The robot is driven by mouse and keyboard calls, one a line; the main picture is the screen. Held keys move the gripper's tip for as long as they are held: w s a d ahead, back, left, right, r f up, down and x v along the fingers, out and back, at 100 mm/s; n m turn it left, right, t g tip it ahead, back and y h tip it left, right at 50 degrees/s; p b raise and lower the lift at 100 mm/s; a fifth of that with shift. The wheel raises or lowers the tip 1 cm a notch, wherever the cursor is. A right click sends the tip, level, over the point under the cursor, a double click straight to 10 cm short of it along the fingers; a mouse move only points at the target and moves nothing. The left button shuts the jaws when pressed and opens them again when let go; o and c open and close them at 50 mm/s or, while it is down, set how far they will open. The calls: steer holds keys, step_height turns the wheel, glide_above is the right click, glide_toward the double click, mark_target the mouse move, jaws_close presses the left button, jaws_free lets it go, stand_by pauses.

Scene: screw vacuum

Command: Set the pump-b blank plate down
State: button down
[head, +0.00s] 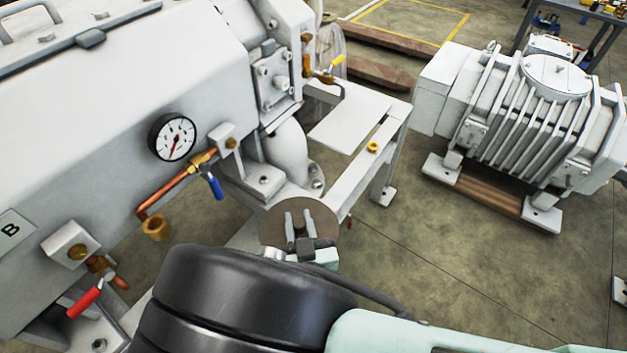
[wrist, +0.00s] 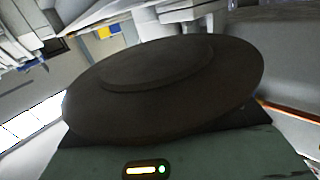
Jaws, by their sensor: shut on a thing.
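The blank plate (head: 325,217) is a round, flat, dark brown disc. My gripper (head: 299,222) is shut on it, with the two fingers showing against the disc in the head view. In the wrist view the disc (wrist: 165,85) fills the middle, tilted in the picture, and hides the fingertips. The plate appears held in front of the lower pipe of the white pump marked B (head: 60,150). I cannot tell its exact height or whether it touches anything.
A pale flat panel (head: 350,121) lies on the white frame beyond the plate, with a brass fitting (head: 373,147) on the rail beside it. A gauge (head: 173,138), a blue-handled valve (head: 214,186) and a red-handled valve (head: 85,302) project from the pump. A ribbed machine (head: 520,120) stands right; floor between is clear.

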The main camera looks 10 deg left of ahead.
mark_target(300, 233)
steer(key=shift+f+b, duration=0.55)
steer(key=shift+f, duration=1.45)
steer(key=shift+f, duration=0.2)
steer(key=c, duration=1.2)
jaws_free()
steer(key=shift+r, duration=0.2)
